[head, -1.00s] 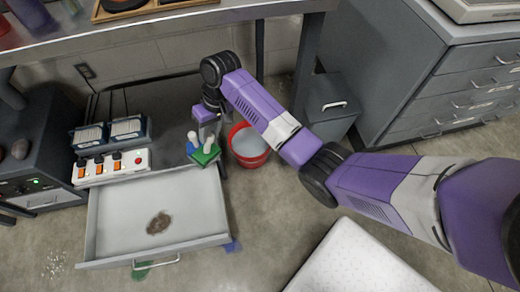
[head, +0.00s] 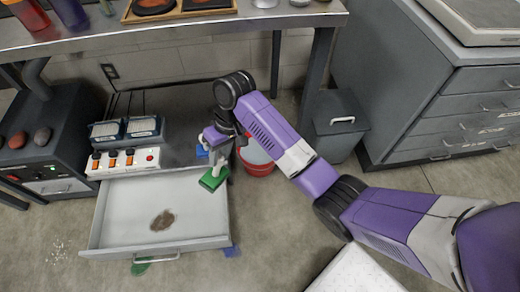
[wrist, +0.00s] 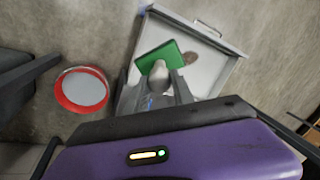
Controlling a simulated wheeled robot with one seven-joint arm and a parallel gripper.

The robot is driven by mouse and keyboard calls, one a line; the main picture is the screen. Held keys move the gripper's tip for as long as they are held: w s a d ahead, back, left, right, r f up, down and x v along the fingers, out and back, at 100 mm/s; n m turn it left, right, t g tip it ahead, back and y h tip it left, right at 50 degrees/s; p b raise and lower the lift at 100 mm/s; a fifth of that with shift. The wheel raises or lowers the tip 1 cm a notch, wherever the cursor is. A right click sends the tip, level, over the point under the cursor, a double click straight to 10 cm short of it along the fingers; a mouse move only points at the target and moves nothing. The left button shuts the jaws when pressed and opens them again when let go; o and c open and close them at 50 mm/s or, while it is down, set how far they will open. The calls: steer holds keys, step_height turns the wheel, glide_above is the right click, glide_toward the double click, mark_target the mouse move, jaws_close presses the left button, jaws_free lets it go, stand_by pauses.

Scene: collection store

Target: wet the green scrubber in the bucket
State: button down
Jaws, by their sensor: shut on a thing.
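My gripper (head: 222,163) is shut on the pale handle of the green scrubber (head: 212,181). The scrubber hangs below the fingers, pad down, over the right side of the open drawer in the head view. In the wrist view the green pad (wrist: 160,56) shows beyond my fingers, in front of the drawer. The red bucket (head: 258,170) stands on the floor just right of my gripper, partly hidden by my arm. In the wrist view the bucket (wrist: 68,103) is fully visible at the left, with a grey surface inside. The scrubber is apart from it.
The open drawer (head: 115,222) holds a brown lump (head: 162,219). A blue scrubber (head: 201,151) is behind my gripper. A switch box (head: 122,161) stands behind the drawer. A grey bin (head: 338,128) stands right of the bucket. A table leg (head: 318,75) rises behind my arm.

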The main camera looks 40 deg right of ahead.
step_height(320, 180, down, 20)
steer(key=b, duration=1)
steer(key=shift+f, duration=0.25)
stand_by(0.9)
steer(key=shift+r, duration=0.1)
stand_by(1.9)
step_height(320, 180, up, 4)
steer(key=p, duration=0.4)
steer(key=shift+p, duration=0.4)
